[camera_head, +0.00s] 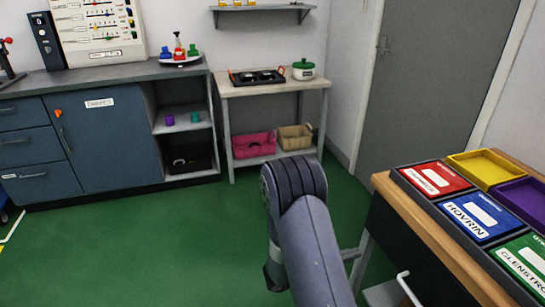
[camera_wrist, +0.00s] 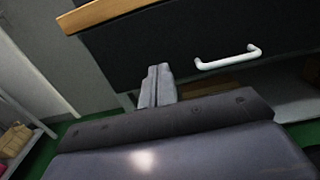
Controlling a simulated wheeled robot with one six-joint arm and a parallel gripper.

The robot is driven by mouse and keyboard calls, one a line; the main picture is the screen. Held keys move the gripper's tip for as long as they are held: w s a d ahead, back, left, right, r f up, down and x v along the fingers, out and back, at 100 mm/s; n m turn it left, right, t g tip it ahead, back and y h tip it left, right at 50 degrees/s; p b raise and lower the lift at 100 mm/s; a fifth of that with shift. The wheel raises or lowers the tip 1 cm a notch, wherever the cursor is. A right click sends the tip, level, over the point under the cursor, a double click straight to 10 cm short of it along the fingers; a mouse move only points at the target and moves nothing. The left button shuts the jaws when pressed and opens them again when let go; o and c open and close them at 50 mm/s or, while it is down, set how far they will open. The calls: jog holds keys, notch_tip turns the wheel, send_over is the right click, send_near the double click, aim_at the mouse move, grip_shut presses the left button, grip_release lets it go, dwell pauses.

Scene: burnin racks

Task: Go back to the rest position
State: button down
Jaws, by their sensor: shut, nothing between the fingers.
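My gripper (camera_wrist: 158,86) shows in the wrist view, with its two grey fingers pressed together and nothing between them. It is in front of the dark side of the wooden-topped table (camera_wrist: 90,15), left of a white drawer handle (camera_wrist: 228,58). I cannot tell the exact gap to the table. In the head view my arm rises from the bottom middle and bends at a dark joint, left of the same table; the gripper itself is hidden there.
The wooden-topped table (camera_head: 449,254) at right bears red (camera_head: 435,178), blue (camera_head: 478,215), green, yellow and purple trays. A low shelf table (camera_head: 270,88) and blue cabinets (camera_head: 110,140) line the back wall. A grey door (camera_head: 425,80) is behind. Green floor (camera_head: 130,245) is clear at left.

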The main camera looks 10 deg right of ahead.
aim_at(401, 238)
jog(key=d, duration=0.9)
jog(key=w+d, duration=0.1)
jog(key=d, duration=0.4)
jog(key=shift+a, duration=0.1)
